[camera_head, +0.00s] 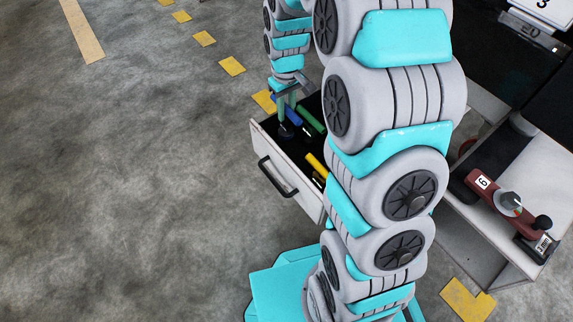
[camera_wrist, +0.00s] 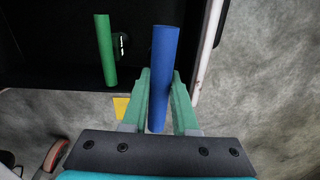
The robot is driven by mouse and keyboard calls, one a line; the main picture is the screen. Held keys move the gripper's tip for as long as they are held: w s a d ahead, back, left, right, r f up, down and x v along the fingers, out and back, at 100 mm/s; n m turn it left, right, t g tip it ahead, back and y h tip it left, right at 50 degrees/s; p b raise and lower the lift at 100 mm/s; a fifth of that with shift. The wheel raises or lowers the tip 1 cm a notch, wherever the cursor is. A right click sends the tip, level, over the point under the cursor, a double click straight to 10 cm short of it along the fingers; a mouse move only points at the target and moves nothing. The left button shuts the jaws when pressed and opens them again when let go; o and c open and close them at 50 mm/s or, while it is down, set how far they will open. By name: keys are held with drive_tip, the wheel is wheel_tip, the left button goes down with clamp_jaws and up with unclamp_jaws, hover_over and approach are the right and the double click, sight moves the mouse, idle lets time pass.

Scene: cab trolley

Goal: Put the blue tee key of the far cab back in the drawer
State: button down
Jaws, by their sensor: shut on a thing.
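The blue tee key (camera_head: 294,116) is between the fingers of my gripper (camera_head: 287,103), which is shut on it. In the wrist view the blue bar (camera_wrist: 165,60) stands out past my green fingertips (camera_wrist: 160,75). The pulled-out drawer (camera_head: 268,151) has a pale front with a black handle. My gripper is over the drawer's far end, with the key at or inside its opening. I cannot tell whether the key touches the drawer floor. The key's lower end is hard to make out.
A green-handled key (camera_head: 311,119) and a yellow-handled one (camera_head: 316,165) lie in the dark drawer. The green one also shows left of the blue bar in the wrist view (camera_wrist: 105,50). A red tool marked 6 (camera_head: 505,198) rests on the cab at right. Open floor lies left.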

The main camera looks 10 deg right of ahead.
sight(287, 131)
drive_tip(key=shift+s+f+b, duration=0.1)
drive_tip(key=shift+f+b, duration=0.05)
drive_tip(key=shift+b, duration=0.2)
drive_tip(key=shift+f+n, duration=0.25)
drive_tip(key=shift+n, duration=0.05)
wheel_tip(287, 131, down, 9)
drive_tip(key=shift+f+b, duration=0.15)
drive_tip(key=shift+b, duration=0.45)
drive_tip(key=c, duration=0.7)
unclamp_jaws()
